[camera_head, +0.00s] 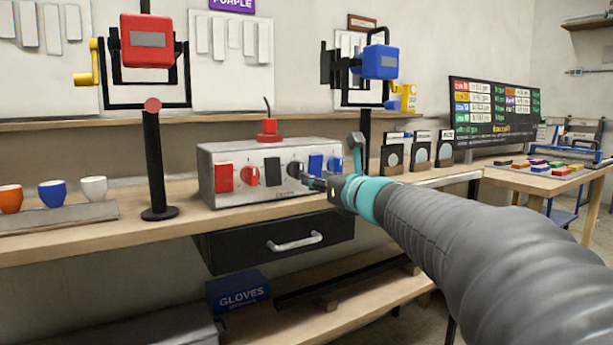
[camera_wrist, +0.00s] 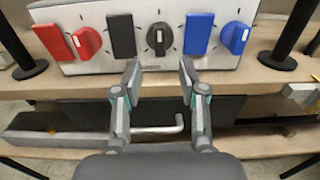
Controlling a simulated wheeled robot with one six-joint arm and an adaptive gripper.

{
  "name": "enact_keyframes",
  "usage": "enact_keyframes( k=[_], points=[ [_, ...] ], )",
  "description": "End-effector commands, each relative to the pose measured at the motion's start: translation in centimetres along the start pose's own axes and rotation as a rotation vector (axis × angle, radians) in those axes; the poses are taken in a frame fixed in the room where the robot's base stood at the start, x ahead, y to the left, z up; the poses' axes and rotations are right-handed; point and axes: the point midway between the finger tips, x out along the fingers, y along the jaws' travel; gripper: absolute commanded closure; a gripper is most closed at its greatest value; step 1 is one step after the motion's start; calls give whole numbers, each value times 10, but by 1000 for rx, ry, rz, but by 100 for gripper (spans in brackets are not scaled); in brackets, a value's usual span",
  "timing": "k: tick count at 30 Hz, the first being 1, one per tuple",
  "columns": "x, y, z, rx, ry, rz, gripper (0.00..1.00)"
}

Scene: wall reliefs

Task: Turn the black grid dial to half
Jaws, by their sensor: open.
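The grey control box (camera_head: 225,190) stands on the workbench, with red, black and blue plates and dials on its front. In the wrist view the black dial (camera_wrist: 159,38) is at the middle, with tick marks around it and its light pointer line roughly upright. A black plate (camera_wrist: 121,36) is to its left. My gripper (camera_wrist: 158,72) is open and empty, its two fingertips just below and in front of the black dial, apart from it. In the head view my gripper (camera_head: 318,182) covers part of the box's front near the black dial.
A red dial (camera_wrist: 87,42) and a blue dial (camera_wrist: 235,37) flank the black one, with a blue plate (camera_wrist: 198,33) close on its right. A drawer with a handle (camera_head: 295,242) is under the bench. A black post (camera_head: 153,160) stands left of the box.

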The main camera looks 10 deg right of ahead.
Motion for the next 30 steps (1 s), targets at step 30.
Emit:
enact_keyframes(
  k=[30],
  points=[
    [-52, 5, -6, -210, 23, 25, 58]
  ],
)
